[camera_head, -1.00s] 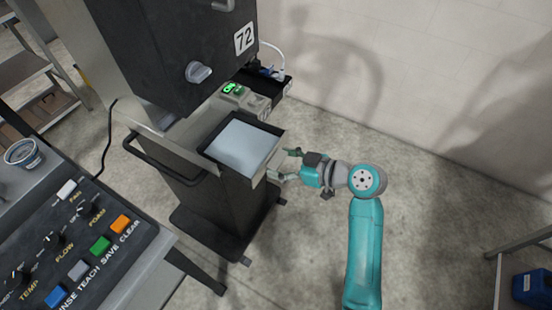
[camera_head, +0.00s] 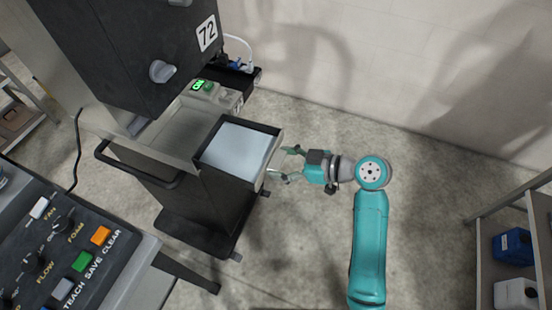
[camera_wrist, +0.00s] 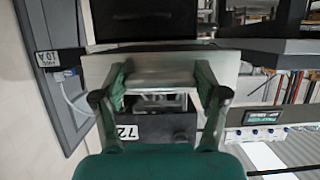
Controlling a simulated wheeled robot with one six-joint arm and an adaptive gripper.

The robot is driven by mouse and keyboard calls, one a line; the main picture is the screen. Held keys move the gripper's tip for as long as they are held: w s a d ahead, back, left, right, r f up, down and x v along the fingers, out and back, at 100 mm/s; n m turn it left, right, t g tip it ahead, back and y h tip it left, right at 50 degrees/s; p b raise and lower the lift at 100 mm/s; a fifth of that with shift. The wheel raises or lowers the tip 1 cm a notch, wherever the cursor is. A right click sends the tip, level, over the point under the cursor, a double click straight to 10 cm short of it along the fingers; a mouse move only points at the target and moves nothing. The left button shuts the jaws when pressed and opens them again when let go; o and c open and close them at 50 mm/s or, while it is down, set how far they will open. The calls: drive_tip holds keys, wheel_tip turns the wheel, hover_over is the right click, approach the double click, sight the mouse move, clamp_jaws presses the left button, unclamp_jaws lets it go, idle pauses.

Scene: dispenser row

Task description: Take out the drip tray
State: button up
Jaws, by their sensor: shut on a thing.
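The drip tray (camera_head: 250,124) is a dark-rimmed rectangular tray with a pale grey-blue surface inside. It sticks out to the right of the dispenser (camera_head: 150,60) marked 72 and looks level. Its light metal front carries a handle. My gripper (camera_head: 285,162) is at that front, its fingers shut on the handle. In the wrist view my gripper (camera_wrist: 160,88) has one finger on each side of the handle, with the metal front plate (camera_wrist: 95,70) behind. Whether the tray's rear end is still inside the dispenser is hard to tell.
A control panel (camera_head: 70,250) with coloured buttons is at lower left. A dark push bar (camera_head: 135,170) is on the cart's near side. A shelf with a blue container (camera_head: 512,245) is at right. The wall is behind; floor around my arm is clear.

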drive_tip(key=shift+s+d, duration=0.25)
drive_tip(key=shift+d, duration=0.5)
drive_tip(key=shift+s+d, duration=0.25)
drive_tip(key=shift+d, duration=0.5)
drive_tip(key=shift+s+d, duration=0.25)
drive_tip(key=shift+d, duration=0.5)
